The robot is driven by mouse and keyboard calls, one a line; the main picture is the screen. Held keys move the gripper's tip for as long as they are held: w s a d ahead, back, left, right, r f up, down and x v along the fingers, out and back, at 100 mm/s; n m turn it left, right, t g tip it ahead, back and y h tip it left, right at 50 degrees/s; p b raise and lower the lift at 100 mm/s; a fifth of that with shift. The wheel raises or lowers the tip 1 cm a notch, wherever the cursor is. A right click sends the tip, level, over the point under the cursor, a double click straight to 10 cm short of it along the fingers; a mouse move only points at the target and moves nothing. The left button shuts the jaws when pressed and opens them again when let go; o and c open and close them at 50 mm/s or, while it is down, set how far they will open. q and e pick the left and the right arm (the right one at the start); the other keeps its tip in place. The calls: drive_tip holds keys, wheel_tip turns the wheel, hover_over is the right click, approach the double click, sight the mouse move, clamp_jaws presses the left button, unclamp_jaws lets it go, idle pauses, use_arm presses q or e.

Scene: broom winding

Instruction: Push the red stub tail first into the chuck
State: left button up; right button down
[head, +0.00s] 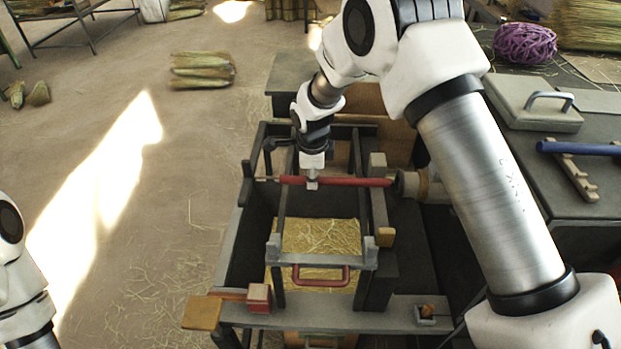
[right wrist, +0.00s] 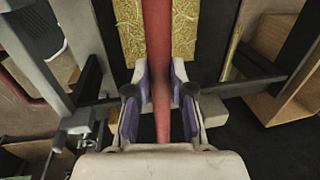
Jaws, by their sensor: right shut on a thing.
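The red stub (head: 350,182) lies level across the top of the dark frame. My right gripper (head: 312,184) comes down from above and is shut on the stub left of its middle. In the right wrist view the red stub (right wrist: 157,40) runs between the two purple-padded fingers of my right gripper (right wrist: 161,92); it looks thicker at the top of that picture. The chuck (head: 408,184) is at the right of the frame, in line with the stub. The stub's right end is right at the chuck's mouth; I cannot tell whether it is inside. My left gripper is out of view.
The dark frame (head: 228,240) has a red handle (head: 322,282) at its front and straw (head: 320,238) inside. Open floor lies left.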

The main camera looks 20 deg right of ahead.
sight(360, 179)
drive_tip(key=shift+w+d+f, duration=0.25)
drive_tip(key=shift+w+f, duration=0.05)
drive_tip(key=shift+f, duration=0.3)
drive_tip(key=shift+d, duration=0.3)
drive_tip(key=shift+s+d+r+b, duration=0.1)
drive_tip(key=shift+s+d+b, duration=0.1)
drive_tip(key=shift+s+d, duration=0.35)
drive_tip(key=shift+s+d+r+b, duration=0.1)
drive_tip(key=shift+s+d+b, duration=0.2)
drive_tip(key=shift+d, duration=0.4)
drive_tip(key=shift+s+d+f, duration=0.1)
drive_tip(key=shift+s+d, duration=0.1)
drive_tip(key=shift+d, duration=0.3)
drive_tip(key=shift+s+d+f, duration=0.1)
drive_tip(key=shift+s+d, duration=0.05)
drive_tip(key=shift+d, duration=0.3)
drive_tip(key=shift+s+d+r+b, duration=0.1)
drive_tip(key=shift+s+d+b, duration=0.2)
drive_tip(key=shift+d, duration=0.2)
drive_tip(key=shift+s+d+b, duration=0.25)
drive_tip(key=shift+d, duration=0.2)
drive_tip(key=shift+s+d+b, duration=0.2)
drive_tip(key=shift+d+b, duration=0.05)
drive_tip(key=shift+d, duration=0.2)
drive_tip(key=shift+s+d+b, duration=0.2)
drive_tip(key=shift+d, duration=0.25)
drive_tip(key=shift+s+d, duration=0.35)
drive_tip(key=shift+d, duration=0.25)
drive_tip(key=shift+d+b, duration=0.1)
drive_tip(key=shift+b, duration=0.25)
